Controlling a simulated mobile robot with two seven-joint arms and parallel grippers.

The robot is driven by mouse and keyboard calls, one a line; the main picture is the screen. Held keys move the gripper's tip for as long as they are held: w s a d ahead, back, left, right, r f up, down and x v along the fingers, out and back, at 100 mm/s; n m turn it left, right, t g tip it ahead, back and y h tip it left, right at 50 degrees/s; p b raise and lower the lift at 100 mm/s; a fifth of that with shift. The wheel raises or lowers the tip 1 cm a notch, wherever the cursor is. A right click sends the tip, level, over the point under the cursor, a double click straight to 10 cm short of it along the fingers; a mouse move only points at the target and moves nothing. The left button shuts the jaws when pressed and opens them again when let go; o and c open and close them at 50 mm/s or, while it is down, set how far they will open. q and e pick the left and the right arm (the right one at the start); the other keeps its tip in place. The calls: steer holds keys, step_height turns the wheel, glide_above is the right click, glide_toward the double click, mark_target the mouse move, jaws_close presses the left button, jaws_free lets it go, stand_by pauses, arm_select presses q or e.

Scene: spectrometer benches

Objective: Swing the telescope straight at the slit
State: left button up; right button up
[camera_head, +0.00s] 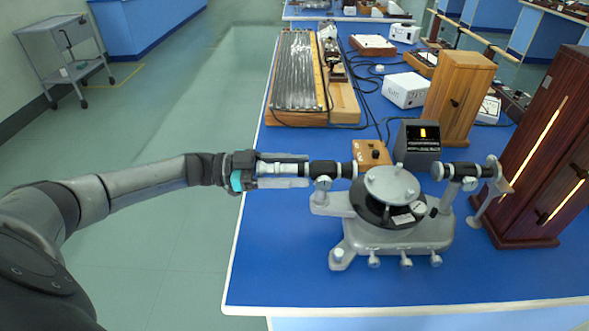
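The grey spectrometer (398,235) stands on the blue bench with a round table on top. Its telescope (330,169), a black and pale tube, points left from the table. The collimator (457,171) points right, with the slit end (491,169) facing a dark red-brown lamp housing (535,145). Telescope and collimator look roughly in line across the table; the exact angle cannot be told. My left gripper (284,170) is at the telescope's outer end, with its fingers along both sides of the pale tube. Whether they press on it is unclear. My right gripper is not in view.
A light wooden box (458,95) and a small dark unit with an orange display (417,142) stand behind the spectrometer. A ribbed metal panel (297,75) lies at the back left. The bench front is clear. A grey cart (68,60) stands by the wall.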

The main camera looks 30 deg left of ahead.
arm_select(q)
steer(key=shift+s+a, duration=0.1)
steer(key=b+v, duration=0.1)
steer(key=v, duration=1.4)
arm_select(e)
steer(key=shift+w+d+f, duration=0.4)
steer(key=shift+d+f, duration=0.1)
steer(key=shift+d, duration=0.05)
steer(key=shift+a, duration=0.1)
